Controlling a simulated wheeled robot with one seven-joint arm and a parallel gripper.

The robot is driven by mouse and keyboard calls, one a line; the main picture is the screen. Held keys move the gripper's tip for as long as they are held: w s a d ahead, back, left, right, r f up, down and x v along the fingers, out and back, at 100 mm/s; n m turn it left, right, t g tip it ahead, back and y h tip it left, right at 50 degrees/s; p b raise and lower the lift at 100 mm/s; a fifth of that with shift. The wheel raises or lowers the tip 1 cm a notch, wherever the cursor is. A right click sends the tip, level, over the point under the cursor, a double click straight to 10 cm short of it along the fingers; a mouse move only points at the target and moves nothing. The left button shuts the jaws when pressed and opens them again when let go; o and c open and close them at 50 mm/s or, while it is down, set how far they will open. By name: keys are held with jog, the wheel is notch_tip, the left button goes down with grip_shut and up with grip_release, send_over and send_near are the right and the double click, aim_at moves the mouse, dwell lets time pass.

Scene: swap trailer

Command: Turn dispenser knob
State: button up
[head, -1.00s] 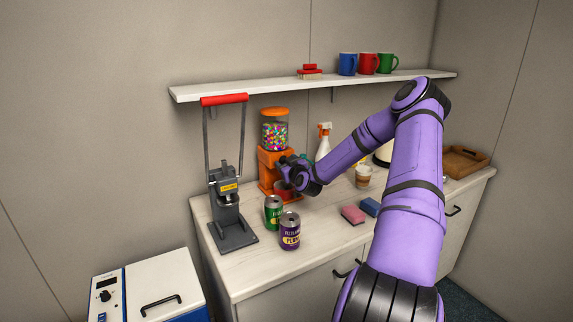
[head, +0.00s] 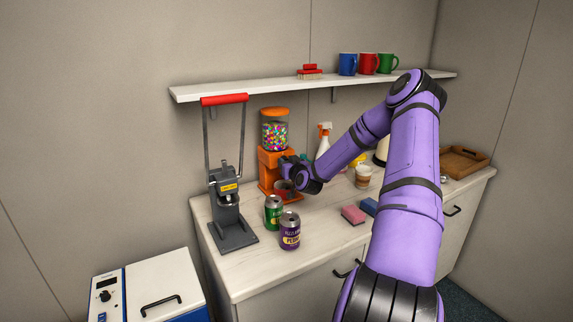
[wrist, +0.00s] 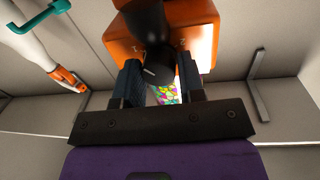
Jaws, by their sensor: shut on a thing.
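The orange candy dispenser (head: 268,168) stands on the counter, with a clear globe of coloured candies (head: 274,133) under an orange lid. My gripper (wrist: 162,78) is at the dispenser's front, shut on its dark knob (wrist: 160,70). In the wrist view one finger lies on each side of the knob, and a pale line shows on it. In the head view my wrist hides the knob. A dark reddish cup (head: 285,188) stands below my gripper, at the dispenser's foot.
A grey can press (head: 232,215) with a red handle stands left of the dispenser. Green (head: 273,212) and purple (head: 290,231) cans stand in front. A spray bottle (head: 323,143) is behind my wrist. A shelf (head: 230,90) with mugs hangs above.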

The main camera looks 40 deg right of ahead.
jog(key=shift+m, duration=1.1)
jog(key=o, duration=0.9)
jog(key=v, duration=1)
jog(key=shift+s, duration=0.45)
